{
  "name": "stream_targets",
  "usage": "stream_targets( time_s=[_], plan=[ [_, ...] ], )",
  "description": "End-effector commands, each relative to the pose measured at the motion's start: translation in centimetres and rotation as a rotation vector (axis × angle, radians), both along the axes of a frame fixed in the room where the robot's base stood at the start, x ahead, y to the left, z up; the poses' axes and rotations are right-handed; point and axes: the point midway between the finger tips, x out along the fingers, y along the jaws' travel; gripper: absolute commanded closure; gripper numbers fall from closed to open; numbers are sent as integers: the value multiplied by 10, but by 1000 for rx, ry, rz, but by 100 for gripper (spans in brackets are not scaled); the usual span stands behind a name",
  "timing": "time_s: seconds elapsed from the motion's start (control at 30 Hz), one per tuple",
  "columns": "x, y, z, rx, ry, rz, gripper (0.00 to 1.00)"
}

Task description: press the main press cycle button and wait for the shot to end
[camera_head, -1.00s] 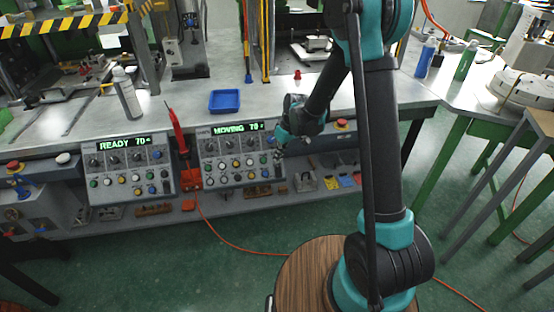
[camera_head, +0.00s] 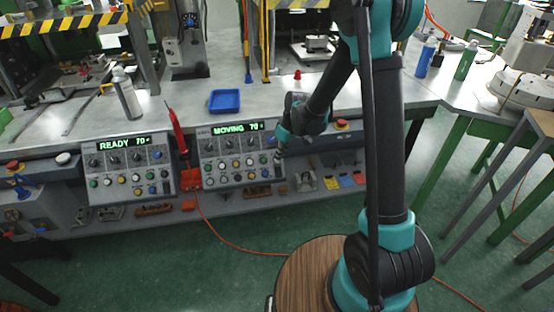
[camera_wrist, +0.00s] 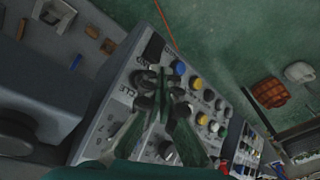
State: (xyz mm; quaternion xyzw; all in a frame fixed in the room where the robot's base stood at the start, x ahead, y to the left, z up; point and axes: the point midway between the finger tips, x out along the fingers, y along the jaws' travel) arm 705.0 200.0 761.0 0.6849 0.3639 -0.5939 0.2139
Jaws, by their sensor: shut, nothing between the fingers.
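The right-hand control panel (camera_head: 240,180) has rows of knobs and coloured buttons. Its green display (camera_head: 237,128) reads MOVING 70. My gripper (camera_head: 278,163) is at the right end of this panel, pointing down at its face. In the wrist view my gripper (camera_wrist: 163,88) has its fingers brought together over the panel (camera_wrist: 112,118), with nothing between them. A blue button (camera_wrist: 180,68) and a yellow button (camera_wrist: 196,83) show just beyond the fingertips. The fingers hide what lies under them, and I cannot tell whether they touch a button.
A second panel (camera_head: 128,175) on the left reads READY 70. A red pen-like tool (camera_head: 176,130) stands between the panels. A blue tray (camera_head: 224,101) and a spray bottle (camera_head: 126,92) are on the bench above. An orange cable (camera_head: 230,240) runs across the open green floor.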

Motion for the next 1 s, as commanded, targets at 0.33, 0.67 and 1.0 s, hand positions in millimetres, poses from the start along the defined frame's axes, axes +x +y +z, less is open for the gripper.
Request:
stream_targets(
  time_s=[0.33,0.67,1.0],
  plan=[
    [-24,-7,21,0,0,0,100],
    [-33,-10,29,0,0,0,100],
    [-33,-9,29,0,0,0,100]
  ],
)
